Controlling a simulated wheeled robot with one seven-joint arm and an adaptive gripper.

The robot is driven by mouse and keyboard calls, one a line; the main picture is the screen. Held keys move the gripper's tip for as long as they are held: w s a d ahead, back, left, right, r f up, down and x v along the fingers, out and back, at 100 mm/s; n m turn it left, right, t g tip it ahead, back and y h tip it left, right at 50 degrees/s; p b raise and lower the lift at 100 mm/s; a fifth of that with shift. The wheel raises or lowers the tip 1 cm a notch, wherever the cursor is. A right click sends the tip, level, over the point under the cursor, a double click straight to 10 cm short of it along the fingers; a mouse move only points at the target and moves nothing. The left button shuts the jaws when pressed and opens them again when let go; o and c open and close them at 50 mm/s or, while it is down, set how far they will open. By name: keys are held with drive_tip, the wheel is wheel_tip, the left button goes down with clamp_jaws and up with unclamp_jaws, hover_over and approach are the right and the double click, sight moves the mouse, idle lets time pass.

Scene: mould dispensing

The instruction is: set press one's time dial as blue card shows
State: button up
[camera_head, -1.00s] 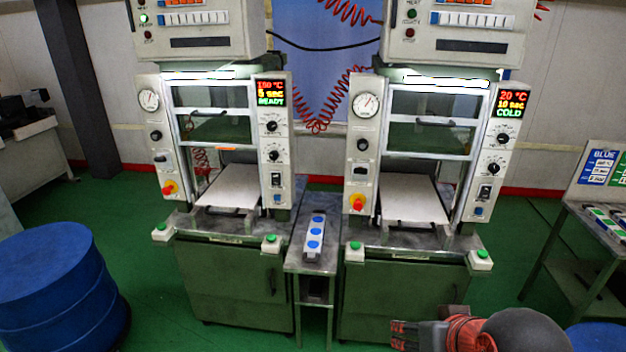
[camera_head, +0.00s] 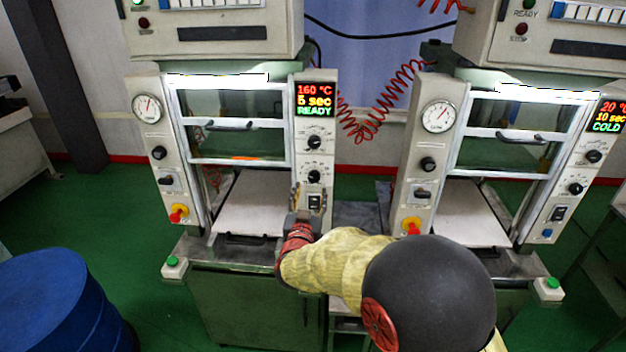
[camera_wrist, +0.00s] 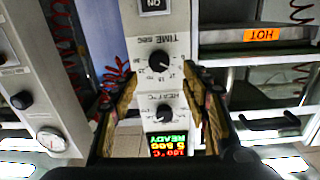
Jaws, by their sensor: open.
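Press one, the left press (camera_head: 231,120), has a lit display (camera_head: 315,100) reading 160 °C, 5 sec, READY. Its time dial (camera_head: 314,176) is the lower black knob on the right panel, below the heat dial (camera_head: 315,143). In the wrist view, upside down, the time dial (camera_wrist: 161,61) is labelled TIME sec and the heat dial (camera_wrist: 163,112) lies nearer the display. My gripper (camera_head: 308,198) is open and empty in front of this panel, just below the time dial in the head view. The wrist view shows the fingers (camera_wrist: 162,85) spread either side of the panel. The blue card is out of view.
The second press (camera_head: 505,140) stands at right, its display reading 20 °C, 10 sec, COLD. Below the time dial is a black switch (camera_head: 315,201). A HOT label (camera_wrist: 264,35) marks press one's door. A blue drum (camera_head: 60,295) stands at lower left.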

sight(314, 178)
drive_tip(key=w, duration=0.5)
drive_tip(key=w+b, duration=0.1)
drive_tip(key=w, duration=0.1)
drive_tip(key=shift+w+d, duration=0.25)
drive_tip(key=shift+c, duration=0.3)
drive_tip(key=c, duration=1.1)
